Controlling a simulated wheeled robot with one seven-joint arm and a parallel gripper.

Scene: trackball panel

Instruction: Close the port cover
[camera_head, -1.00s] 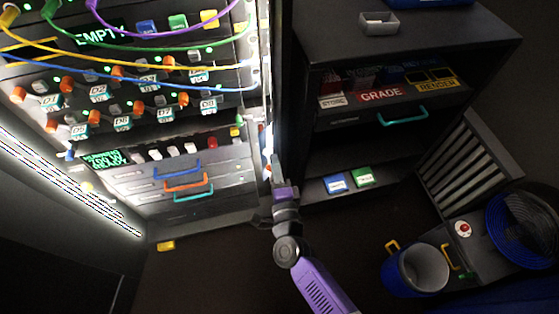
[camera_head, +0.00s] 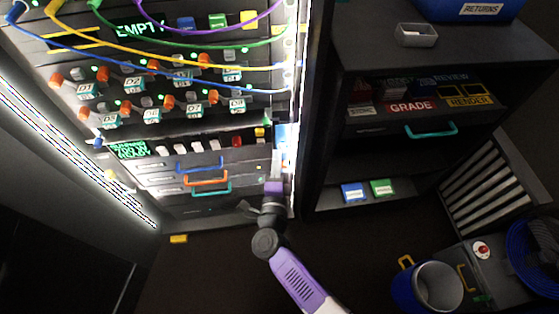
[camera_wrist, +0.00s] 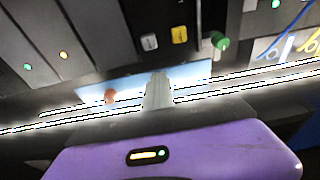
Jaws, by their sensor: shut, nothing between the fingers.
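A pale blue, see-through panel (camera_head: 281,138), which looks like the port cover, stands at the right edge of the lit rack (camera_head: 215,170). In the wrist view the pale blue panel (camera_wrist: 198,72) spans behind my fingers, and an orange knob (camera_wrist: 110,96) shows at its left part. My gripper (camera_head: 277,172) is at the lower end of this panel, by the rack's right edge. In the wrist view my gripper (camera_wrist: 158,78) has its fingers together, empty, overlapping the panel. I cannot tell whether they touch it or how far the cover stands open.
Several cables cross the rack front above rows of orange knobs (camera_head: 166,100). Drawers with a blue handle (camera_head: 200,165) lie left of my gripper. A dark shelf unit (camera_head: 420,60) stands to the right, with a blue bucket (camera_head: 405,290) lower right. The floor between is mostly clear.

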